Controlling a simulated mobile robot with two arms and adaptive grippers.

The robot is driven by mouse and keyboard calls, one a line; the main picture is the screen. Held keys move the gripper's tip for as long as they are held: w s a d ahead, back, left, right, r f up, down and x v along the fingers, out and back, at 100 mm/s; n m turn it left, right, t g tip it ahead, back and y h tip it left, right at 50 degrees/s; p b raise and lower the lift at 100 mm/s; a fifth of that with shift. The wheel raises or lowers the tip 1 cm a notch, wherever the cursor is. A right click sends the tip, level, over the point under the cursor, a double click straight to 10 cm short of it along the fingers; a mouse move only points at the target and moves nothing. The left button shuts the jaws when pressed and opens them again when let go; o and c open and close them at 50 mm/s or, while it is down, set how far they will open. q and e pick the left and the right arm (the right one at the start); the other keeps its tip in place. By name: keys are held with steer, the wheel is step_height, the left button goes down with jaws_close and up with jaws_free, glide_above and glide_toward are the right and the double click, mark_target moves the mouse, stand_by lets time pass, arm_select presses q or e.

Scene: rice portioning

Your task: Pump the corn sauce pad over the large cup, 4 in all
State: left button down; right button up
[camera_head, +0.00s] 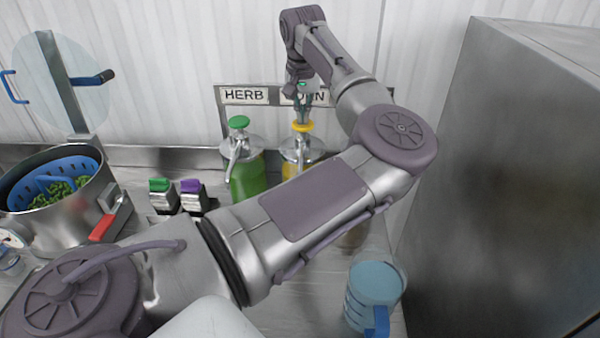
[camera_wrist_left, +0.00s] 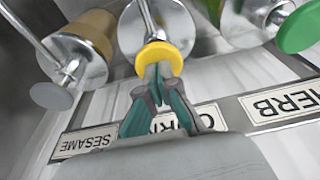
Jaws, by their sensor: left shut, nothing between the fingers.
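The corn pump's yellow pad (camera_head: 303,126) tops a steel-lidded yellow bottle (camera_head: 290,172) in front of a partly hidden CORN sign (camera_head: 318,97). The pad also shows in the left wrist view (camera_wrist_left: 168,54). My left gripper (camera_head: 302,112) is shut and empty, with its fingers pointing down at the yellow pad. In the left wrist view its fingertips (camera_wrist_left: 158,74) overlap the pad's edge; whether they touch it I cannot tell. My left arm hides the area below the corn spout. I cannot identify a large cup there. My right gripper is not in view.
A green-topped herb pump (camera_head: 239,123) stands left of the corn pump. A sesame pump (camera_wrist_left: 52,96) stands on its other side. A blue jug (camera_head: 375,290) is at the front right, beside a tall steel cabinet (camera_head: 510,170). A pot (camera_head: 75,215) with a blue strainer is at left.

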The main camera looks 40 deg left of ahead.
arm_select(q)
steer(key=shift+b+x, duration=0.7)
steer(key=shift+x, duration=0.4)
steer(key=shift+s+d, duration=0.2)
steer(key=shift+w+a+p+v, duration=0.15)
steer(key=shift+p+v, duration=0.45)
steer(key=shift+v, duration=0.45)
steer(key=shift+w+a+p+v, duration=0.15)
steer(key=shift+p+v, duration=0.45)
steer(key=shift+v, duration=0.45)
steer(key=shift+f, duration=0.1)
